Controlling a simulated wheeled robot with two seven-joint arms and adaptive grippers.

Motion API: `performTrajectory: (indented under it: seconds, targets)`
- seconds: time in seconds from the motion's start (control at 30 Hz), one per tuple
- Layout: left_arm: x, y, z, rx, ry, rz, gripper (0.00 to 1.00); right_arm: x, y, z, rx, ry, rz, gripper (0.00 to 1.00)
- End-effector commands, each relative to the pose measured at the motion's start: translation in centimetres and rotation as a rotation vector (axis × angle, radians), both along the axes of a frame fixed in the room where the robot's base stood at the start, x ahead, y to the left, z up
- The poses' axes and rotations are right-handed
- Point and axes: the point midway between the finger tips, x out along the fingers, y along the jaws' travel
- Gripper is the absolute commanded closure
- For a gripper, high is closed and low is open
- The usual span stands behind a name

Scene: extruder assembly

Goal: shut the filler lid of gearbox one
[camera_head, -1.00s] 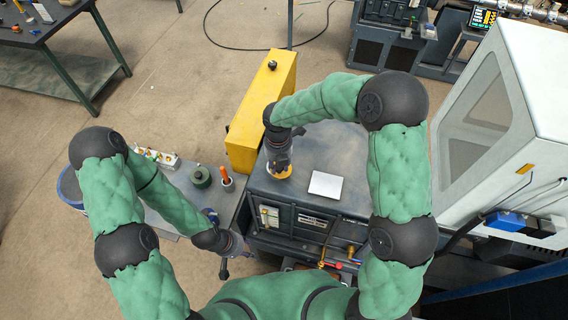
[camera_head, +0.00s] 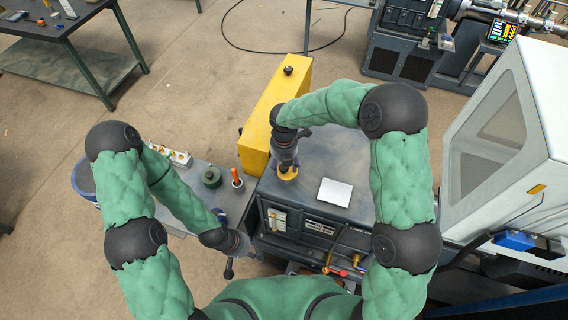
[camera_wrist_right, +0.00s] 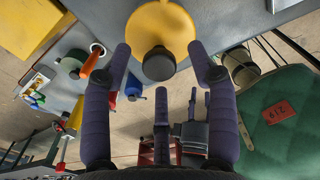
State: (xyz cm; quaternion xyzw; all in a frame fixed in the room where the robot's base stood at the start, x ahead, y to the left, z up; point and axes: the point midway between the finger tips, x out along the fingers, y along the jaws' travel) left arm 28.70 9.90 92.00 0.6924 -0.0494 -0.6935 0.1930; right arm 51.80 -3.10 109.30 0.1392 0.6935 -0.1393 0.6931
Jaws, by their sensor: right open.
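A round yellow lid (camera_head: 288,174) with a black knob lies on top of the dark grey gearbox housing (camera_head: 335,150). In the right wrist view the yellow lid (camera_wrist_right: 165,14) is at the top centre, with its black knob (camera_wrist_right: 158,64) facing me. My right gripper (camera_head: 287,163) is just above the lid. In the right wrist view its fingers (camera_wrist_right: 160,62) are apart on either side of the knob, with gaps showing. Whether the lid is fully seated cannot be told. My left gripper (camera_head: 230,264) is low beside the grey bench, away from the lid; its fingers are unclear.
A tall yellow box (camera_head: 272,115) stands left of the lid. A white square plate (camera_head: 335,192) lies to its right. A green round part (camera_head: 211,177) and an orange-handled tool (camera_head: 237,178) are on the grey bench. A large white machine (camera_head: 505,145) stands at the right.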

Motion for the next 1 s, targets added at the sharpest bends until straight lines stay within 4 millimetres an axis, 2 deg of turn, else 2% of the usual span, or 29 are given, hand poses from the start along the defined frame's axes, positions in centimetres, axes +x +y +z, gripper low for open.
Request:
performTrajectory:
  seconds: [0.7, 1.0]
  targets:
    - [0.0, 0.0, 5.1, 0.000, 0.000, 0.000, 0.60, 0.0, 0.0, 6.4, 0.001, -0.001, -0.001, 0.41]
    - [0.0, 0.0, 5.3, 0.000, 0.000, 0.000, 0.60, 0.0, 0.0, 6.7, 0.000, 0.000, 0.000, 0.41]
